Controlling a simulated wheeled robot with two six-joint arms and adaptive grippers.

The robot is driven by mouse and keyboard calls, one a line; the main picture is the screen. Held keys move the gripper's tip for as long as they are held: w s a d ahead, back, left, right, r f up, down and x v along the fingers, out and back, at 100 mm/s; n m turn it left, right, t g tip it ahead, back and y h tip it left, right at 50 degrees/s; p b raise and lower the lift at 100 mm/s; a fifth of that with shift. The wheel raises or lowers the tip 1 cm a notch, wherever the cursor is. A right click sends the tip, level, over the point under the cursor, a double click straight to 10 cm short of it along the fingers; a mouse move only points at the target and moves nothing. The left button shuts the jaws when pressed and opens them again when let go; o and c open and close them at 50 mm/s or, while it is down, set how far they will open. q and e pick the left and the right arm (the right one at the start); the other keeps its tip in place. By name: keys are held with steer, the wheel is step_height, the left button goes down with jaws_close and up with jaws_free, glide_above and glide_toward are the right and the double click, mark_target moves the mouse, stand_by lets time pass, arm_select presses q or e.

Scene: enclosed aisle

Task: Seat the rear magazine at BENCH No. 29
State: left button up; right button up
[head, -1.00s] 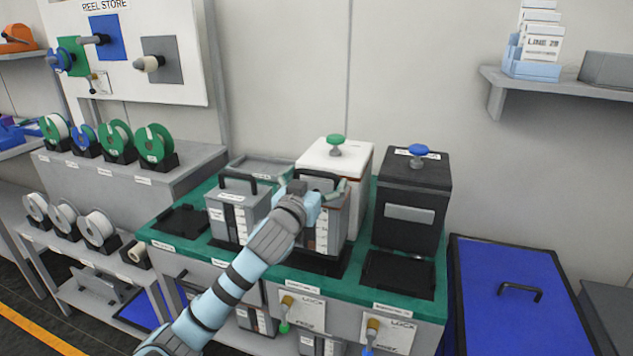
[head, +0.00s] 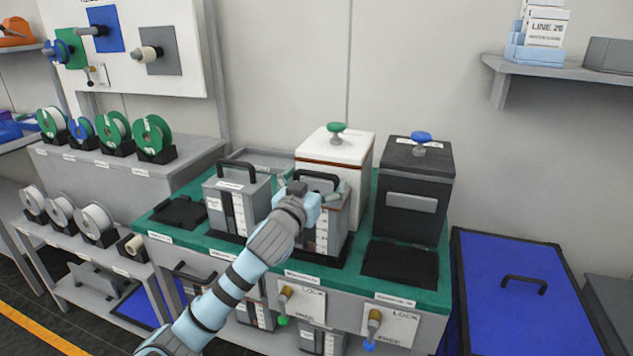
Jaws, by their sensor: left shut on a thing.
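My left gripper (head: 318,203) is shut on a grey magazine (head: 331,230) with a black top handle and a striped front. The magazine stands upright over a dark bay in the green-topped bench (head: 225,250), in front of a white box (head: 322,158) with a green knob. My gripper and wrist cover part of its front. I cannot tell whether its base touches the bay floor. A similar magazine (head: 232,205) stands just left of it. The lock lever with the green end (head: 283,320) points down towards FREE. My right gripper is not in view.
A black box with a blue knob (head: 414,190) stands on the right, behind an empty dark bay (head: 400,262). Another empty bay (head: 180,212) is at the left. A blue lidded bin (head: 520,310) is beside the bench. Reels (head: 152,137) stand on the left shelf.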

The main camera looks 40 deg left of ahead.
arm_select(q)
steer(key=o, duration=1.7)
steer(key=shift+r, duration=0.15)
steer(key=shift+c, duration=0.2)
steer(key=shift+s+d, duration=0.1)
steer(key=v, duration=1.2)
